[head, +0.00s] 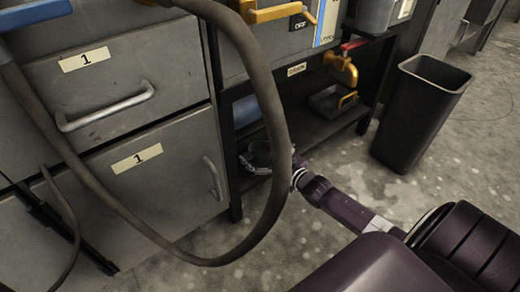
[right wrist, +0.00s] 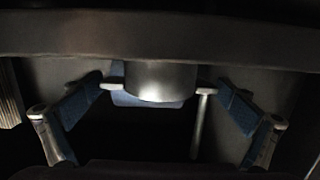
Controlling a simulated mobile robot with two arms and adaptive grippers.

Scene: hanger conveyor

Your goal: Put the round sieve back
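I cannot pick out the round sieve with certainty. My right gripper (head: 256,160) reaches under the lower shelf of the dark workbench, partly behind a thick hose. In the right wrist view its blue-padded fingers (right wrist: 155,98) are spread apart. A grey metal cylinder (right wrist: 160,80) shows between and beyond the fingertips, below a wide grey bar. I cannot tell whether the fingertips touch it. A blue surface shows just under the cylinder. My left gripper is not in view.
The thick brown hose (head: 268,100) loops down in front of the bench. Grey cabinets (head: 130,85) labelled 1 stand at left. A black bin (head: 420,110) stands right. Floor between them is open.

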